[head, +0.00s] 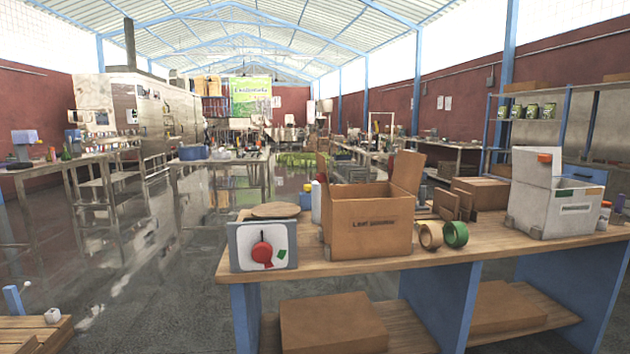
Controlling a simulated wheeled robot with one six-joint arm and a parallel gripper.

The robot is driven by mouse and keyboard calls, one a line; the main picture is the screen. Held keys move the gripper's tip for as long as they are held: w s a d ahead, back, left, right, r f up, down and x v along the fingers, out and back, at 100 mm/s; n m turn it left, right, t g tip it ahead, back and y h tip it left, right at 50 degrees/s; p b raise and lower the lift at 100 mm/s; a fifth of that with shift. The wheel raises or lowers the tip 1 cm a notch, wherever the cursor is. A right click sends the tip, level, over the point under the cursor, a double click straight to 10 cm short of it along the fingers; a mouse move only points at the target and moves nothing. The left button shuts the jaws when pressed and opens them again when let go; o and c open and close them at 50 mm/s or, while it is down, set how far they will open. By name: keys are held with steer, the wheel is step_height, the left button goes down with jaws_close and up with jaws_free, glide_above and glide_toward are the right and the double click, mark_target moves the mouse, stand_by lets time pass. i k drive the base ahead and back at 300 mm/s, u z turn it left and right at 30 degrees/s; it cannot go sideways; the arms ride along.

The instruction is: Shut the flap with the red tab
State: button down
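A white-grey box (560,210) stands on the right part of the wooden workbench. Its flap (535,168) is raised at the back left, close to upright, with a red-orange tab (545,158) near its top edge. The flap stands open, and the inside of the box is mostly hidden by the front wall. Small green and orange marks show near the box's front rim. My gripper is not in view.
A brown carton (367,225) with raised flaps stands mid-bench. Tan (430,236) and green (455,233) tape rolls lie between it and the white-grey box. A grey panel (240,248) with a red knob stands at the bench's left end. Open floor (160,285) lies left.

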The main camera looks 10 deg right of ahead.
mark_target(322, 177)
steer(key=z, duration=0.05)
steer(key=k, duration=0.65)
steer(key=u, duration=1)
steer(key=i, duration=1.5)
steer(key=z, duration=0.7)
